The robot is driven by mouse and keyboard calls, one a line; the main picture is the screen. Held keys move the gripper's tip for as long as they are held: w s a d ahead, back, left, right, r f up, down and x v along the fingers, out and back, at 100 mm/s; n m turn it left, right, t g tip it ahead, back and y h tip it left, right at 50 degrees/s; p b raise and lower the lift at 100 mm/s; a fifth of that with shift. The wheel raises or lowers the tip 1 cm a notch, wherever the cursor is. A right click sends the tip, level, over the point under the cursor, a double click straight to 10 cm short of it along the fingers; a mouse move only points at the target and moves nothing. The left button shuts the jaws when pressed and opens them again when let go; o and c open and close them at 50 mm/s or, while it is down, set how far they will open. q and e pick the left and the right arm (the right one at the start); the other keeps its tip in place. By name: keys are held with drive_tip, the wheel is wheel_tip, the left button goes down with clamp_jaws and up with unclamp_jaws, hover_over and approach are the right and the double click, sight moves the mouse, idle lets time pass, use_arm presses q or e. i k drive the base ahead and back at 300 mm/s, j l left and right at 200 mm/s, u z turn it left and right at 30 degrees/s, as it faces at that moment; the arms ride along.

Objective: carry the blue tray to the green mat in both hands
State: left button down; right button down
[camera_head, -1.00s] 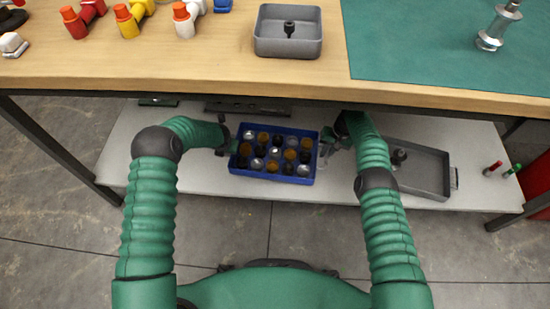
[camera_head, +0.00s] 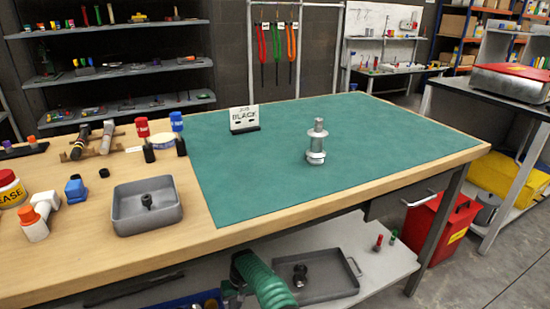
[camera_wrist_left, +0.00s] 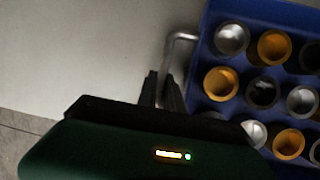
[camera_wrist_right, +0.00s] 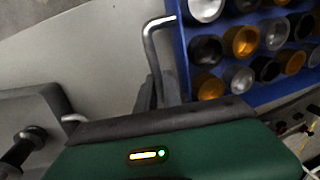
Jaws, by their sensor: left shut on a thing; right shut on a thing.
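The blue tray (camera_wrist_left: 212,14) holds several silver, orange and black round pieces in the left wrist view. It also shows in the right wrist view (camera_wrist_right: 181,45), over the pale lower shelf; I cannot tell if it touches the shelf. My left gripper (camera_wrist_left: 168,86) is shut on the tray's metal handle at one end. My right gripper (camera_wrist_right: 156,88) is shut on the handle at the other end. In the head view only a sliver of the tray shows at the bottom edge. The green mat (camera_head: 270,170) covers the right part of the wooden tabletop.
A grey tray (camera_head: 128,221) sits on the wood left of the mat. Another grey tray (camera_head: 335,284) is on the lower shelf (camera_head: 385,268). The mat's front is clear.

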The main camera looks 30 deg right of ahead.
sight(390, 133)
drive_tip(key=k+l+z, duration=0.1)
drive_tip(key=k+z, duration=0.25)
drive_tip(key=k, duration=0.2)
drive_tip(key=l+z, duration=0.25)
drive_tip(key=z, duration=0.25)
drive_tip(key=l+z, duration=0.25)
drive_tip(key=z, duration=0.25)
drive_tip(key=i+l, duration=0.1)
drive_tip(key=l, duration=0.3)
drive_tip(key=i+l, duration=0.15)
drive_tip(key=l, duration=0.3)
drive_tip(key=i+l, duration=0.1)
drive_tip(key=l, duration=0.3)
